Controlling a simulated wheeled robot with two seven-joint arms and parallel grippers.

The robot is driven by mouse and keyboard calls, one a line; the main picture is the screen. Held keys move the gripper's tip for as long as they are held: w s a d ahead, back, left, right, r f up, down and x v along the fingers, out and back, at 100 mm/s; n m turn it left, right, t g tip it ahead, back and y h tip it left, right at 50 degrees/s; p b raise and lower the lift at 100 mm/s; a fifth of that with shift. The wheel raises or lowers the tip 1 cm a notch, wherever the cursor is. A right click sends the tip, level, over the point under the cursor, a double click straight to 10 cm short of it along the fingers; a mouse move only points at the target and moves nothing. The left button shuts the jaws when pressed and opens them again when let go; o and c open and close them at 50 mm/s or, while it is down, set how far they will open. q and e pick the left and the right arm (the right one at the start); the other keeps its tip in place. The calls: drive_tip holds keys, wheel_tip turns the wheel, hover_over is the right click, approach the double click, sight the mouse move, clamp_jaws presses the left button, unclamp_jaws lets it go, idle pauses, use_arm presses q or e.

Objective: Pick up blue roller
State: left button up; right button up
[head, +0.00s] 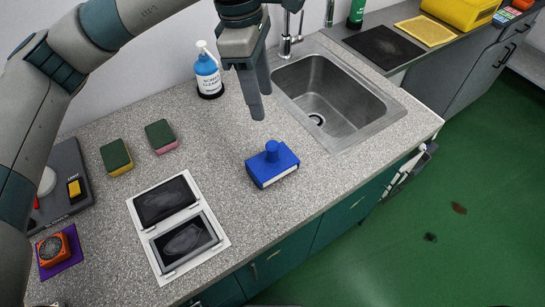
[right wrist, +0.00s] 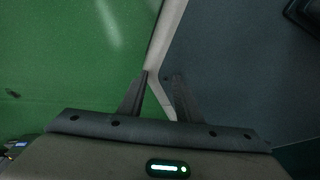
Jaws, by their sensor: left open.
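The blue roller (head: 272,168) is a blue block with a round knob on top and a pale strip along its lower side. It lies on the speckled grey counter, left of and in front of the sink. My left gripper (head: 260,102) hangs over the counter above and behind the roller, fingers pointing down. It is open and empty, apart from the roller. My right gripper (right wrist: 160,78) shows in the right wrist view with its two fingers apart and nothing between them. The roller is not in that view.
A steel sink (head: 364,128) is sunk into the counter (head: 315,180). A blue soap bottle (head: 208,74) stands at the back. Two sponges (head: 117,157) (head: 160,135) and a white-framed tray (head: 218,225) with dark panels lie to the left. The counter around the roller is clear.

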sight(271, 142)
use_arm(q)
drive_tip(key=f+p, duration=0.1)
drive_tip(key=f, duration=0.2)
drive_tip(key=d+f+p, duration=0.1)
drive_tip(key=f+p, duration=0.1)
drive_tip(key=f, duration=0.2)
drive_tip(key=f+p, duration=0.1)
drive_tip(key=f, duration=0.2)
drive_tip(key=shift+s+d+f+p, duration=0.2)
drive_tip(key=shift+d+f+p, duration=0.05)
drive_tip(key=shift+f+p, duration=0.05)
drive_tip(key=shift+d+f, duration=0.1)
drive_tip(key=shift+f, duration=0.55)
use_arm(e)
drive_tip(key=shift+g, duration=0.4)
drive_tip(key=r, duration=0.1)
drive_tip(key=s+d+r, duration=0.1)
drive_tip(key=r, duration=0.1)
drive_tip(key=s+r, duration=0.1)
drive_tip(key=shift+s+d+r, duration=0.15)
drive_tip(key=shift+s+d, duration=0.05)
